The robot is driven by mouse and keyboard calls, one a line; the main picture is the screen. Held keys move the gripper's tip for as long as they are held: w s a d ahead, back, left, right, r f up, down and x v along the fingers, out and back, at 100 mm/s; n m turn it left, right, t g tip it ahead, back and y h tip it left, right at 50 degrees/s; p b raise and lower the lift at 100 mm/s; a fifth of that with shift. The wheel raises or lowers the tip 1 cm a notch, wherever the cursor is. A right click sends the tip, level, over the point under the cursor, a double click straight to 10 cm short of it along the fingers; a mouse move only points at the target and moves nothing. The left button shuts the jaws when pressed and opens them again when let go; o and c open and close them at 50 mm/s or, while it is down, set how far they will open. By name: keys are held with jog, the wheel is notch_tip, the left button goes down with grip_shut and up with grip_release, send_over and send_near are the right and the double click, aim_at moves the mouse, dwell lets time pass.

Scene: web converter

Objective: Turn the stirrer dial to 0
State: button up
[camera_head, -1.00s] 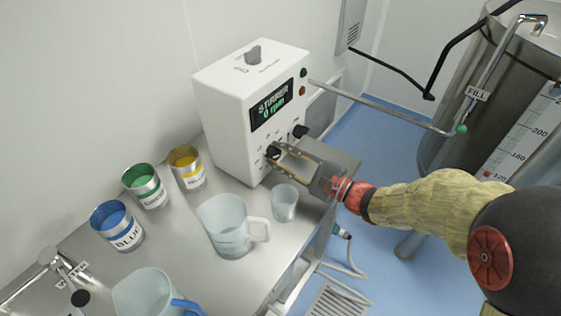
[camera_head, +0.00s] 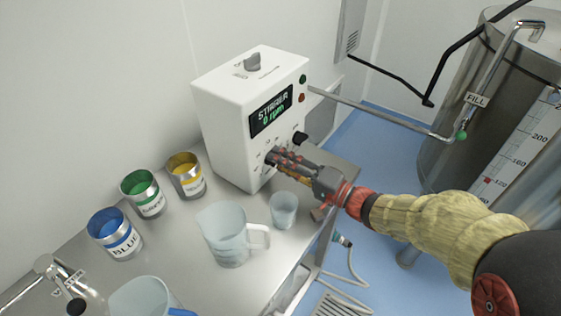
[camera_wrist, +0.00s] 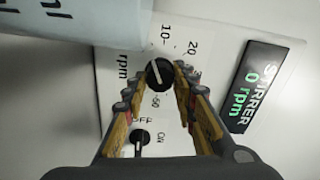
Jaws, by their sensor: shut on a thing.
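The stirrer is a white box (camera_head: 228,150) on the bench. Its display (camera_head: 271,111) reads "STIRRER 0 rpm", as it also does in the wrist view (camera_wrist: 252,82). In the wrist view the stirrer dial (camera_wrist: 160,74) is a round black knob with a white pointer line. In the head view the fingers hide the dial.
A black OFF/ON switch (camera_wrist: 142,138) sits beside the dial; it shows right of my fingers in the head view (camera_head: 300,138). A clear beaker (camera_head: 285,211) and a jug (camera_head: 224,235) stand close below the gripper. Blue, green and yellow cans stand left. A FILL pipe passes right.

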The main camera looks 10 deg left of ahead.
jog(key=shift+n, duration=2)
jog(key=shift+f, duration=0.1)
jog(key=o, duration=1)
jog(key=shift+o, duration=0.8)
jog(key=v, duration=1.2)
